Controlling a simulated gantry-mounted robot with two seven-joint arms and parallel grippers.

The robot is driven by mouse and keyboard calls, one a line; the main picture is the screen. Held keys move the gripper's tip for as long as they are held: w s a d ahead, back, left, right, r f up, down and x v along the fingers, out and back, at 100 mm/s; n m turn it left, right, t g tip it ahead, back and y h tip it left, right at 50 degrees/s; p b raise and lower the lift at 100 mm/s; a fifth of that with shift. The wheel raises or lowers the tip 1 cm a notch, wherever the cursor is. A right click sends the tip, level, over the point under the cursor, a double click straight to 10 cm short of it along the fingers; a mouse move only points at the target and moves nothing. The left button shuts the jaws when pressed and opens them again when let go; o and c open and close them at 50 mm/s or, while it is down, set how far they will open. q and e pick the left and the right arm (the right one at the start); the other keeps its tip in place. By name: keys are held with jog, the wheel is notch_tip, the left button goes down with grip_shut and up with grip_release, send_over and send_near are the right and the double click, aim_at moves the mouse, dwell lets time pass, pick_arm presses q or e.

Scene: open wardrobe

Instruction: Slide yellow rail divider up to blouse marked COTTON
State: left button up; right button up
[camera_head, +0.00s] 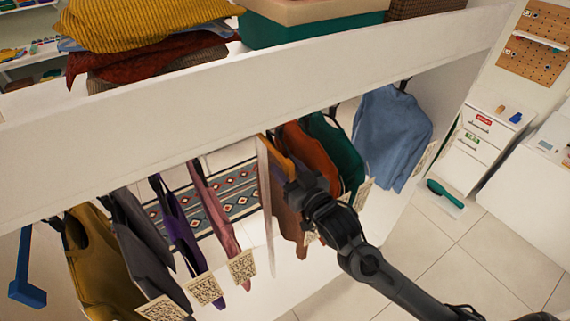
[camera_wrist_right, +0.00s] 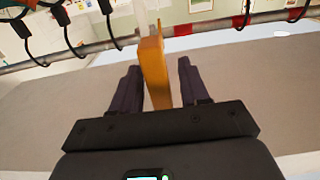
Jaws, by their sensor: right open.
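The yellow rail divider (camera_head: 276,151) hangs from the wardrobe rail near the middle of the head view. It also shows in the right wrist view (camera_wrist_right: 153,66), standing upright between the two fingers of my right gripper (camera_wrist_right: 159,80). The fingers are apart, with a visible gap on the right side. In the head view my right gripper (camera_head: 292,176) is at the divider's lower end. The garment tags are too small to read, so I cannot tell which one is marked COTTON. My left gripper is not in view.
Left of the divider hang mustard (camera_head: 95,265), grey (camera_head: 140,250), purple (camera_head: 182,235) and pink (camera_head: 213,208) garments. Close right are orange (camera_head: 312,150) and green (camera_head: 343,150) garments, then a blue one (camera_head: 390,130). The rail (camera_wrist_right: 95,48) carries several hooks.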

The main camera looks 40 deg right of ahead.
jog(key=shift+w, duration=0.5)
grip_shut()
